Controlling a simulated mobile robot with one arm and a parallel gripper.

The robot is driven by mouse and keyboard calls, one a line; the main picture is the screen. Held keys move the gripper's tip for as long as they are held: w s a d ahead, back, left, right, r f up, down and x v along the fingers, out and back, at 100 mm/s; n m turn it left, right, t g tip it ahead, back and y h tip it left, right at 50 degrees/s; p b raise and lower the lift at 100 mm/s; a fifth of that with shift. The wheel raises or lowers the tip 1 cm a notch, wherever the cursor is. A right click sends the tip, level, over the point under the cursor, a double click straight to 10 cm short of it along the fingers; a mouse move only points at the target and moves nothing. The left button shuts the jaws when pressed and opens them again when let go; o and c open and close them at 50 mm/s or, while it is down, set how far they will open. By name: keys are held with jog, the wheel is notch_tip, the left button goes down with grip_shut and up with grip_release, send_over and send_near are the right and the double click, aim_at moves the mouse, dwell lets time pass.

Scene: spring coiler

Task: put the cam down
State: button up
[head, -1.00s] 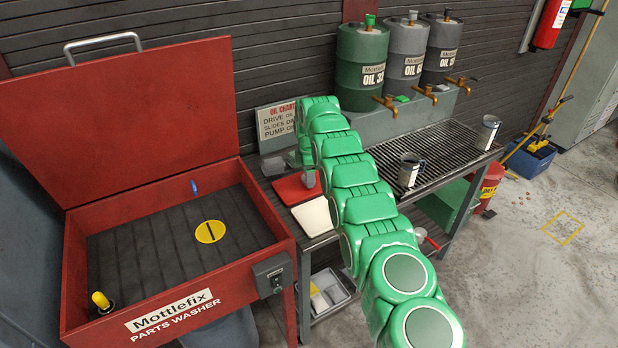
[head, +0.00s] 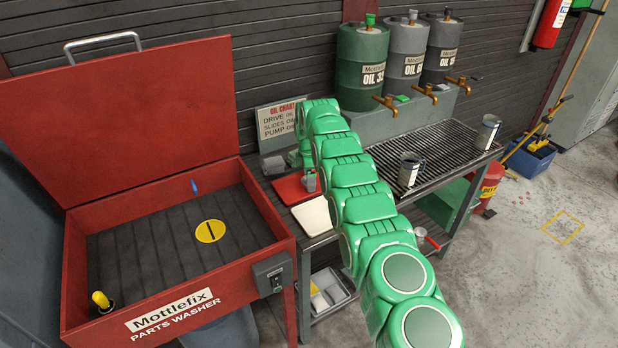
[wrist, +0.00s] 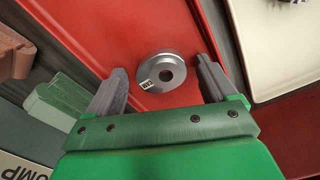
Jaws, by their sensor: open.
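The cam (wrist: 163,71) is a grey metal disc with a centre hole and a small white label. In the wrist view it appears to lie flat on the red tray (wrist: 95,30). My gripper (wrist: 165,84) is open, with one finger to the left of the cam and one to the right; gaps show between the fingers and the cam. In the head view the red tray (head: 289,190) is on the bench at the left end, and my arm hides much of the gripper and the cam.
A cream tray (head: 314,216) lies in front of the red one. The parts washer (head: 283,232) stands open at left. Oil drums (head: 361,68) stand behind. Mugs (head: 410,169) stand on the grating (head: 440,146) at right. A green block (wrist: 57,106) is near the left finger.

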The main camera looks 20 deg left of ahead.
jog(key=shift+r, duration=0.15)
notch_tip(320, 180, up, 5)
jog(key=shift+f, duration=0.1)
jog(key=shift+r, duration=1.25)
jog(key=shift+d+r, duration=0.1)
